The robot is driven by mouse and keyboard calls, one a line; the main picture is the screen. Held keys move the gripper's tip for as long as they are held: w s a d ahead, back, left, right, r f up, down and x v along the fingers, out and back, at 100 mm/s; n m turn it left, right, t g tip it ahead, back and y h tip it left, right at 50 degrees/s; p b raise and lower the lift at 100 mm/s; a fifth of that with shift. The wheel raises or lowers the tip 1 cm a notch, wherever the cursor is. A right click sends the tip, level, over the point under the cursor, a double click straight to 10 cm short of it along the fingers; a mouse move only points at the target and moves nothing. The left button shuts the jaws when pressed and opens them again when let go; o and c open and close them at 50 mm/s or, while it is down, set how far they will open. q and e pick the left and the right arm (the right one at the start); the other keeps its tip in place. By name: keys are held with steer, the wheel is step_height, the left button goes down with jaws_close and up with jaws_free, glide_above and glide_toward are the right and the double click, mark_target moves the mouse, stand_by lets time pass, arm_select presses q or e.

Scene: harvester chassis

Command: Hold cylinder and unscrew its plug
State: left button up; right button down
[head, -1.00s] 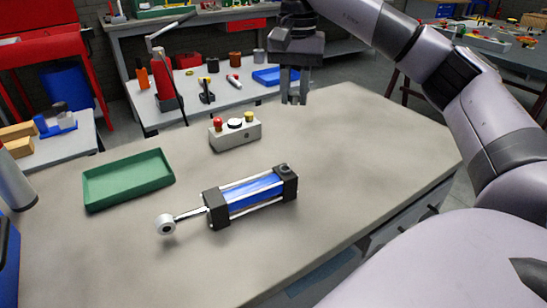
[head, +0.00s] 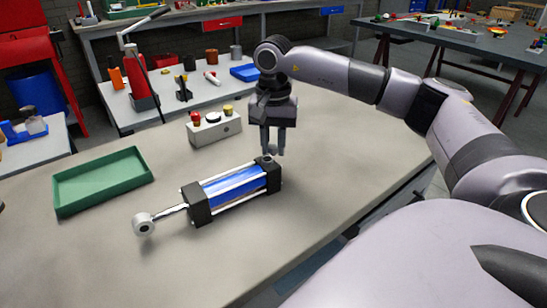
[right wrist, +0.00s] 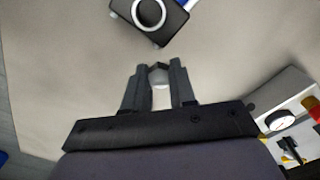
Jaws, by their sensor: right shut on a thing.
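The cylinder (head: 232,186) lies on the workbench, with a blue barrel, black end caps and a rod ending in a silver eye (head: 143,224) toward the lower left. My right gripper (head: 272,152) points down by its right end cap. In the right wrist view that black cap (right wrist: 172,28) shows a pale ring (right wrist: 149,12) around a dark centre. My right gripper (right wrist: 159,70) is shut on a small piece, seemingly the plug (right wrist: 159,76), with a dark top and pale lower part. It looks apart from the ring. My left gripper is out of view.
A green tray (head: 62,199) lies left of the cylinder. The workbench (head: 350,130) is bare to the right.

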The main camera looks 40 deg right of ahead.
mark_target(273, 146)
steer(key=shift+f, duration=1.9)
steer(key=shift+f, duration=0.2)
steer(key=c, duration=0.9)
jaws_free()
steer(key=shift+r, duration=0.55)
step_height(273, 146, up, 11)
steer(key=shift+r+p, duration=0.2)
steer(key=shift+p, duration=0.1)
